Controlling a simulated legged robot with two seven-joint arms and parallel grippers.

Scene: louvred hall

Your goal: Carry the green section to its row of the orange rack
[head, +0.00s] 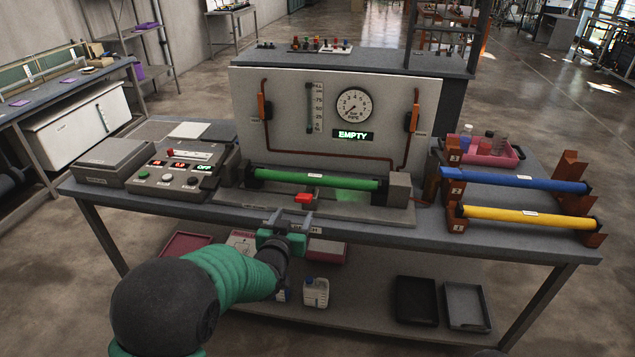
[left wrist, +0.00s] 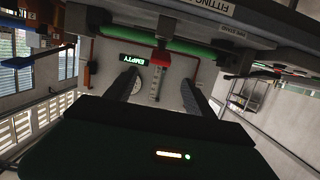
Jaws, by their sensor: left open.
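The green section (head: 315,179) is a long green tube with black ends. It lies level in the grey fitting stand (head: 350,211) in front of the gauge panel. The green section also shows in the left wrist view (left wrist: 192,48), with a red handle (left wrist: 160,58) in front of it. My left gripper (head: 291,219) is open and empty, just in front of the stand's front edge, below the red handle. The orange rack (head: 571,166) stands at the right. A blue tube (head: 515,181) lies in its row 2 and a yellow tube (head: 525,217) in row 1. Row 3 shows no tube.
The upright panel (head: 290,95) carries a gauge and a display reading EMPTY. A control box (head: 180,172) stands left of the stand. A pink tray with bottles (head: 497,158) sits behind the rack. Bins and a white jug (head: 316,292) are on the lower shelf.

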